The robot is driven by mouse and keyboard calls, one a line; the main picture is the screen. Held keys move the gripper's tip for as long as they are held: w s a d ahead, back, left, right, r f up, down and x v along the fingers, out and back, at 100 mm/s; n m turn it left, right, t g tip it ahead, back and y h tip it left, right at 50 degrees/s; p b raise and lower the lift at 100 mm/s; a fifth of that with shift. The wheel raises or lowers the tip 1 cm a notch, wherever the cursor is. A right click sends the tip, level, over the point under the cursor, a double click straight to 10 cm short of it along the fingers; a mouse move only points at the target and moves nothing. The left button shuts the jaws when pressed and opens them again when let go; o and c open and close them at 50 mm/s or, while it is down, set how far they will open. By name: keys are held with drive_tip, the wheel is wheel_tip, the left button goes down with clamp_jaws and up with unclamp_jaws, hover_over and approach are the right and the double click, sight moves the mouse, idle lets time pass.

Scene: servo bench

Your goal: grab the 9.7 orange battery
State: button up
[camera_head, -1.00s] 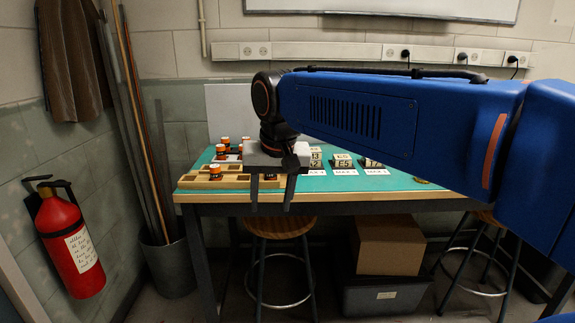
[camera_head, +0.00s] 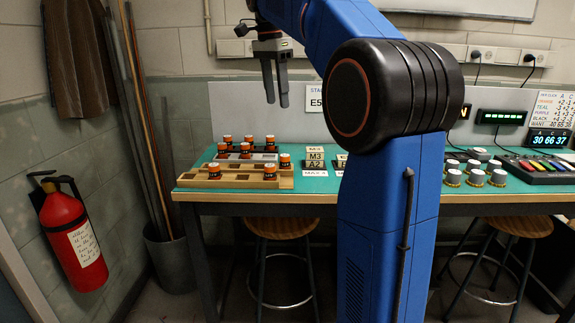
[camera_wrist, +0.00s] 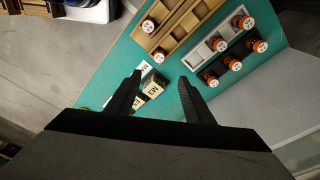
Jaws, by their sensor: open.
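Several orange batteries with black bands and pale tops stand in racks at the left end of the bench. More stand in the grey and black racks behind, such as one battery (camera_head: 245,150). Their labels are too small to read, so I cannot tell which is 9.7. My gripper (camera_head: 275,104) is open and empty, pointing down above and behind the racks. In the wrist view its fingers (camera_wrist: 160,90) are apart, with the batteries (camera_wrist: 148,25) beyond them.
Small marked blocks (camera_head: 315,158) stand right of the racks. My arm hides the middle of the bench. Several silver-topped cylinders (camera_head: 476,178) and a device with coloured keys (camera_head: 545,167) are at the right. Stools stand below.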

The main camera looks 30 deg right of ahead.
sight(285, 156)
drive_tip(key=f, duration=0.5)
drive_tip(key=d+f, duration=0.1)
drive_tip(key=f, duration=0.5)
drive_tip(key=d+f, duration=0.1)
drive_tip(key=f, duration=0.5)
drive_tip(key=shift+d, duration=0.15)
clamp_jaws()
